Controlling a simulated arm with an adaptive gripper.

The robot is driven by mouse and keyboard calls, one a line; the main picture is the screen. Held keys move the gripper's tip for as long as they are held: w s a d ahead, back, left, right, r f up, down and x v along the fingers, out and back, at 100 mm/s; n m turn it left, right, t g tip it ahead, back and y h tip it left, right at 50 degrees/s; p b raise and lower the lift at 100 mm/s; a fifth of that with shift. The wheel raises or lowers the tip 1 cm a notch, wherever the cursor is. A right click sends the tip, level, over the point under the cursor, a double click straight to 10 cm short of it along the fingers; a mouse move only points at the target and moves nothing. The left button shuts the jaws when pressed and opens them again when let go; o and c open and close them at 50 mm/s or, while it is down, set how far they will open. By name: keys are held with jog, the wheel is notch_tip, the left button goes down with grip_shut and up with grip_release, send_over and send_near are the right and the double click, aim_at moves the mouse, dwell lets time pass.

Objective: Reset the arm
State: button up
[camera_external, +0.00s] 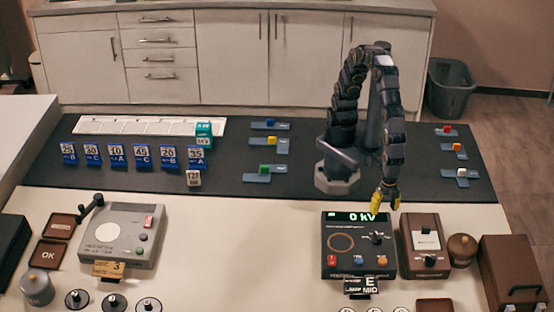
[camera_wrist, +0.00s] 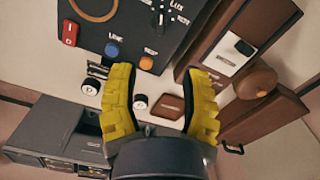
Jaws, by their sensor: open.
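My arm (camera_external: 352,90) rises from its base on the dark mat and arches over, with the wrist pointing down. My gripper (camera_external: 385,200) has yellow fingers and hangs over the back right edge of a dark control box (camera_external: 345,262) with a green "0 kV" display. In the wrist view, my gripper (camera_wrist: 160,82) is open, its two yellow fingers wide apart with nothing held between them. The control box (camera_wrist: 130,30) lies beyond the fingertips there, showing a red switch, a blue button and an orange button. I cannot tell whether the fingers touch anything.
A brown box with a white panel (camera_external: 424,240) stands right of the control box, beside a round brown knob (camera_external: 461,248) and a brown case (camera_external: 510,275). A grey device (camera_external: 120,235) sits at left. Blue numbered tags (camera_external: 115,155) stand on the mat (camera_external: 290,190).

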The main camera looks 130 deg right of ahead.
jog(key=w+d+r+m, duration=0.2)
jog(key=d+r+m, duration=0.15)
jog(key=d, duration=0.55)
jog(key=w+d+r+m, duration=0.2)
jog(key=d+r+m, duration=0.15)
jog(key=d, duration=0.55)
jog(key=s+d+r+m+g, duration=0.1)
jog(key=s+d+m, duration=0.2)
jog(key=s+d, duration=0.2)
jog(key=s+d+r+m, duration=0.2)
jog(key=s+d, duration=0.3)
jog(key=d, duration=0.5)
jog(key=shift+s+r+m+g, duration=0.3)
jog(key=shift+m+g, duration=0.1)
jog(key=shift+m, duration=0.1)
jog(key=shift+w+d, duration=0.1)
